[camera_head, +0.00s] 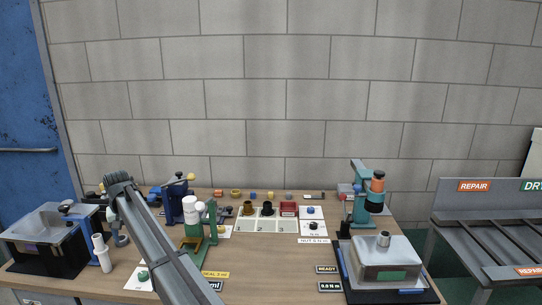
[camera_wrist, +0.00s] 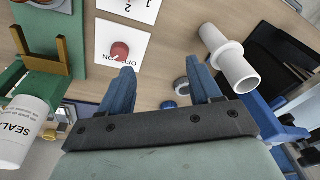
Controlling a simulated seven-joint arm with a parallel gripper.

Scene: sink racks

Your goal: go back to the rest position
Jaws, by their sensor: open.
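My gripper (camera_wrist: 161,74) shows in the wrist view with its two blue fingers spread apart and nothing between them. It is above the wooden worktop, near a white card with a red round knob (camera_wrist: 120,50) and a white collared tube (camera_wrist: 230,58). In the head view my grey arm reaches from the bottom edge up to the left over the worktop (camera_head: 262,256). The fingers cannot be made out clearly there.
A white cartridge (camera_wrist: 26,130) is close on the wrist view's left. In the head view, a green stand (camera_head: 198,244) is right of my arm, a lidded box (camera_head: 42,232) far left, and a teal press (camera_head: 360,205) with a metal block (camera_head: 385,257) right. The worktop's middle front is clear.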

